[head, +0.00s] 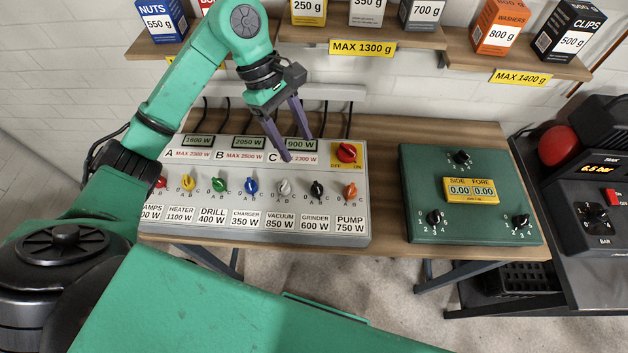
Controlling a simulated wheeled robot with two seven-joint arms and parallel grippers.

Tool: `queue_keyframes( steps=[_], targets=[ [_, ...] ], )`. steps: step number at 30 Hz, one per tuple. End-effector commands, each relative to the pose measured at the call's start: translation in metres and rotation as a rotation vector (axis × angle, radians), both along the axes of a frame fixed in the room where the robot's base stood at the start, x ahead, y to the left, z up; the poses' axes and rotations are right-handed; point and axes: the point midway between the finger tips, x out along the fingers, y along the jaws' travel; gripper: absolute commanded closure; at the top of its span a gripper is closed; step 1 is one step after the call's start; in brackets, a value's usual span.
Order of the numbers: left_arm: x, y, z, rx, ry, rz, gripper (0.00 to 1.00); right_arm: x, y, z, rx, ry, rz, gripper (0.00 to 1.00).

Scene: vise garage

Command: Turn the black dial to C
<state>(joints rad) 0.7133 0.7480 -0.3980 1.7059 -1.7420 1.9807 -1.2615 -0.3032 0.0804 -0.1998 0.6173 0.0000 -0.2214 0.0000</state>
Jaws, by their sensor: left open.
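The black dial (317,188) is on the grey panel (352,215), above the GRINDER 600 W label and between a white dial and an orange dial. Small position letters are printed around it; I cannot read where its pointer stands. My left gripper (298,148) is open and empty, its two purple fingers pointing down over the panel. The fingertips appear above and slightly left of the black dial in the picture, near the C display, apart from the dial. My right gripper is not in view.
Red, yellow, green, blue, white (284,187) and orange (350,191) dials share the row. A red OFF/ON switch (346,152) is at the panel's upper right. A green box (470,215) with other black knobs stands right. Loaded shelves (375,38) hang above.

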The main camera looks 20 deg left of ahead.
Motion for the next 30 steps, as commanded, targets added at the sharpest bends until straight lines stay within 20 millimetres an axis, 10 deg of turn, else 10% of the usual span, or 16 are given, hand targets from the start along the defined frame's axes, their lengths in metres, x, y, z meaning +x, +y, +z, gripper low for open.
queue_keyframes(
  steps=[12, 24, 30],
  targets=[
    [-0.014, -0.039, -0.093, -0.002, 0.005, 0.000, 0.34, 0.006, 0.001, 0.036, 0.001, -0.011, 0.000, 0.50],
    [-0.016, -0.045, -0.113, 0.000, 0.000, -0.001, 0.34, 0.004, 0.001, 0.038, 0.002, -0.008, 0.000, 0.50],
    [-0.015, -0.045, -0.113, 0.000, 0.000, 0.000, 1.00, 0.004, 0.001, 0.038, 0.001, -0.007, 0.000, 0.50]
  ],
)
